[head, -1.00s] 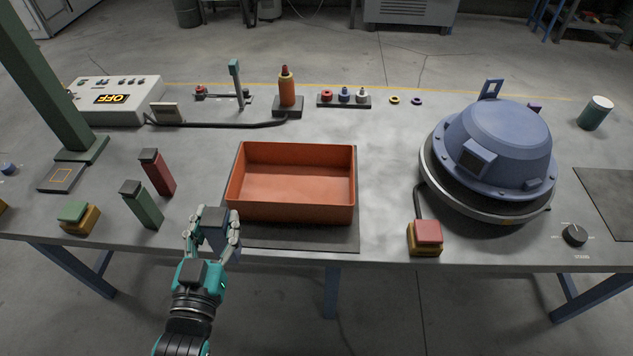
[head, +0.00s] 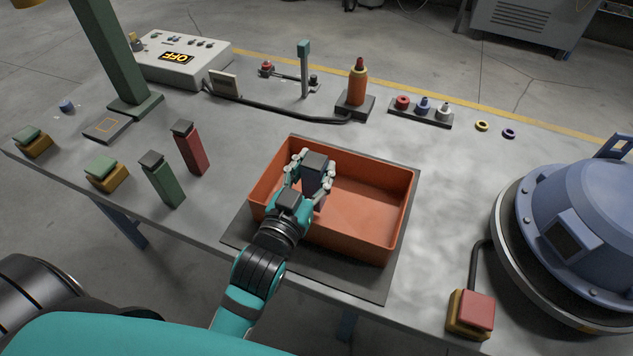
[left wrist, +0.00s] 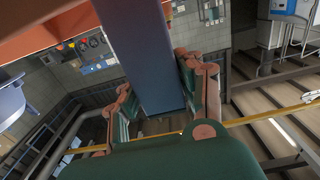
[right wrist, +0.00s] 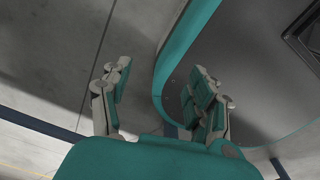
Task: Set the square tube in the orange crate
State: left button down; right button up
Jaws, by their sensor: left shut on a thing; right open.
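The orange crate (head: 352,240) sits on a dark mat on the bench in the head view. My left gripper (head: 308,182) is over the left end of the crate, shut on a square tube (head: 315,162) with a dark top. The tube stands about upright; I cannot tell whether its lower end touches the crate floor. In the left wrist view the blue tube (left wrist: 143,50) is between the fingers, with the orange crate wall (left wrist: 45,25) beside it. My right gripper (right wrist: 160,98) is open and empty in the right wrist view.
A green block (head: 163,180) and a red block (head: 190,147) stand upright left of the crate. A red button box (head: 470,312) and a blue domed housing (head: 582,225) are at the right. The crate's right half is empty.

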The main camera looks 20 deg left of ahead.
aim_at(310, 190)
pick_arm(q)
notch_tip(310, 190, down, 4)
jog(key=shift+w+r, duration=0.1)
jog(key=shift+r, duration=0.15)
jog(key=shift+f, duration=0.15)
jog(key=c, duration=1.2)
grip_release()
jog(key=shift+f, duration=0.1)
jog(key=shift+c, duration=0.2)
jog(key=o, duration=0.4)
pick_arm(e)
jog(key=shift+w+d+f, duration=0.15)
jog(key=shift+w+f, duration=0.05)
jog(key=shift+w, duration=0.65)
